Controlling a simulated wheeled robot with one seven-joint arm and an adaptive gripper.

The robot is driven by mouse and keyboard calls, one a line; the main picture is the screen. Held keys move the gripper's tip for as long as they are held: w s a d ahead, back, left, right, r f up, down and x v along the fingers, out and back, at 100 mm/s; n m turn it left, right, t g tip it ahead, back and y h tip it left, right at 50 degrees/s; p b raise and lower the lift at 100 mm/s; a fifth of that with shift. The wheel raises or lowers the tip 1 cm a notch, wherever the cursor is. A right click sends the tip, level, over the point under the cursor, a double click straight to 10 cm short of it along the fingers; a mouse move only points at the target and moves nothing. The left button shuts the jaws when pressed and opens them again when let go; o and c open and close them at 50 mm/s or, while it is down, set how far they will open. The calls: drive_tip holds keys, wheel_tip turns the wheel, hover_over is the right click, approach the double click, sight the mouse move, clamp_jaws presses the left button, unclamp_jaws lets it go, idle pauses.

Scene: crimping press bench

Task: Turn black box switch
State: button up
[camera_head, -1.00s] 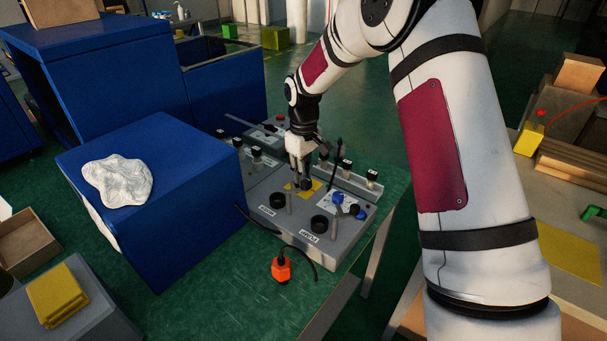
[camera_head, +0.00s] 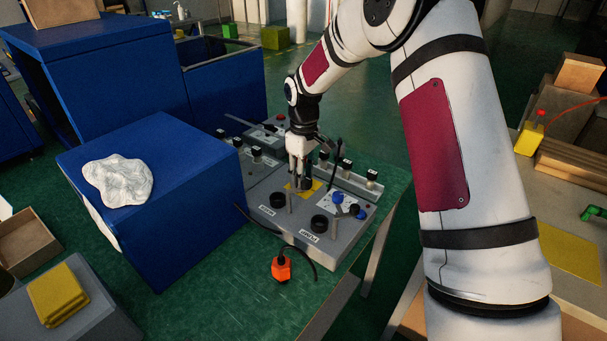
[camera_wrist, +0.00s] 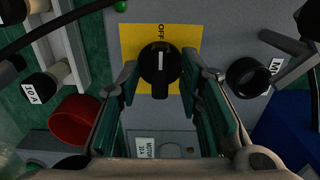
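The black rotary switch (camera_wrist: 160,68), with a white pointer line, sits on a yellow plate (camera_wrist: 190,40) marked OFF in the wrist view. The line runs up and down in that picture. My gripper (camera_wrist: 165,88) is open, with one green-padded finger on each side of the switch and visible gaps between pads and knob. In the head view my gripper (camera_head: 302,178) points down over the grey control box (camera_head: 268,227), and its fingers partly hide the yellow plate (camera_head: 314,188) and the switch.
Black round rings (camera_head: 319,223) and blue knobs (camera_head: 338,198) stand on the box near my gripper. A red round part (camera_wrist: 75,120) lies left in the wrist view. A large blue box (camera_head: 170,210) stands left. An orange pendant (camera_head: 281,269) lies in front.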

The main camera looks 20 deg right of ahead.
drive_tip(key=shift+r, duration=0.1)
wheel_tip(320, 180, up, 12)
idle(0.6)
drive_tip(key=s+r+m+t+h+p, duration=0.1)
drive_tip(key=s+r+m+p, duration=0.1)
drive_tip(key=s+r, duration=0.75)
drive_tip(key=s+r+m+t+p, duration=0.1)
drive_tip(key=s+r+m+p, duration=0.1)
drive_tip(key=s+r, duration=0.75)
drive_tip(key=s+f+m+t+y+p, duration=0.1)
drive_tip(key=s+f+m+t+p, duration=0.1)
drive_tip(key=s, duration=2)
drive_tip(key=shift+s+d+m+p, duration=0.2)
drive_tip(key=shift+s+m+p, duration=0.05)
drive_tip(key=shift+m+p, duration=0.45)
